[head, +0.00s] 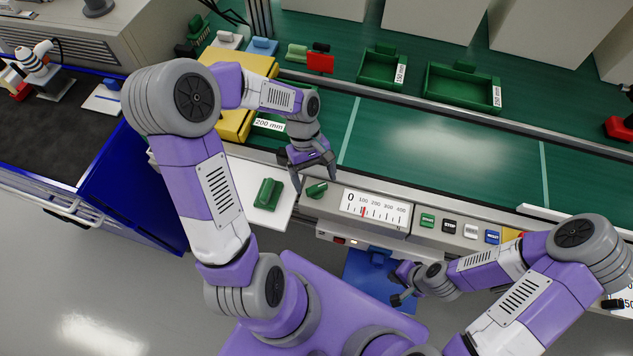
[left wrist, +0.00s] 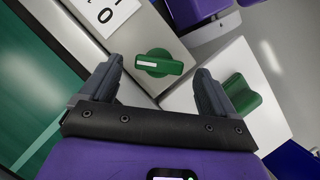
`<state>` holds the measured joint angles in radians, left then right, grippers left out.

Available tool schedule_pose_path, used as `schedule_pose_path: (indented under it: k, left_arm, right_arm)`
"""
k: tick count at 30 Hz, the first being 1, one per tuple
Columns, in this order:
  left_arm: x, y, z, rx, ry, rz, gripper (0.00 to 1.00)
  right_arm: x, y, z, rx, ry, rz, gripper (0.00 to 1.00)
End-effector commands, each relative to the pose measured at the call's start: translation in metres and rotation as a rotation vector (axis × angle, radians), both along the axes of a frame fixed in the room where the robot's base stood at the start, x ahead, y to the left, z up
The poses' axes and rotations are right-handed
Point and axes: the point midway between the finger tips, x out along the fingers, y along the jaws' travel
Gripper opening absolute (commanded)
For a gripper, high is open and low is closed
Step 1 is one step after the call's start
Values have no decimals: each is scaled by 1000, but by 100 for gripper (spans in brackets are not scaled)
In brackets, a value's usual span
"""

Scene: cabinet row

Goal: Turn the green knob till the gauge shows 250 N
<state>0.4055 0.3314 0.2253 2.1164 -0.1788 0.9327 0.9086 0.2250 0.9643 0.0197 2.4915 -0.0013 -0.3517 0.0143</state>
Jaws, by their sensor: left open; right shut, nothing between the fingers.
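The green knob (head: 316,190) sits on the grey front panel left of the gauge. In the left wrist view the knob (left wrist: 158,62) has a white stripe and lies between my finger tips. My left gripper (head: 315,187) is open over it, one finger on each side, with no contact visible. A corner of the gauge (left wrist: 108,14) shows in the left wrist view. My right gripper (head: 398,286) is shut and empty below the panel.
A green block (head: 268,194) on a white plate stands close left of the knob. Several push buttons, one marked STOP (head: 449,226), line the panel right of the gauge. A green conveyor surface (head: 440,145) and green bins (head: 462,90) lie behind.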

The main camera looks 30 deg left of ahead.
Motion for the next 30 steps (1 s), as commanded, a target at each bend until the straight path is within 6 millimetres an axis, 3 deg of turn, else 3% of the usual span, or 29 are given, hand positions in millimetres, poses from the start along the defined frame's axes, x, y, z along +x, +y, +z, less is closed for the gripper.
schedule_pose_path:
  k: [4,14,25,30]
  left_arm:
    - [-4,-5,-16,0,2,1,89]
    - [-5,-6,-19,0,0,1,89]
    - [-5,-6,-19,0,0,1,36]
    - [-5,-6,-19,1,1,-6,33]
  right_arm:
    - [0,0,-8,0,-1,0,0]
    - [0,0,-8,0,-1,0,0]
    - [0,0,-8,0,-1,0,0]
    - [0,0,-7,0,-1,0,0]
